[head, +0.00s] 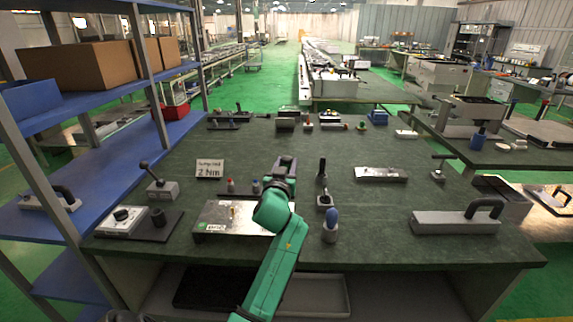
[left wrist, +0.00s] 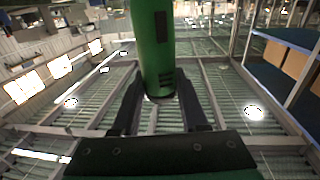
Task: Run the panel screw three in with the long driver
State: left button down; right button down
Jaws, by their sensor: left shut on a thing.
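My left gripper (head: 283,167) is over the middle of the green bench, with my green arm in front of it. In the left wrist view its two dark fingers (left wrist: 159,98) are shut on a green cylindrical handle (left wrist: 155,42); I cannot tell whether it is the long driver's. The silver panel (head: 212,220) lies on the bench just left of my arm, which hides its right part. A small brass-coloured piece (head: 233,212) stands on it; single screws are too small to tell apart. My right gripper is not in view.
A grey block with a black handle (head: 455,222) lies at right. Blue shelves (head: 110,165) border the left.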

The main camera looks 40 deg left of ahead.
pick_arm(q)
jog(key=shift+f+b, duration=0.3)
jog(key=shift+f, duration=0.1)
dwell(1.2)
notch_tip(320, 180, up, 5)
jog(key=p, duration=0.4)
jog(key=shift+r+p, duration=0.2)
jog(key=shift+p, duration=0.15)
jog(key=shift+f, duration=0.1)
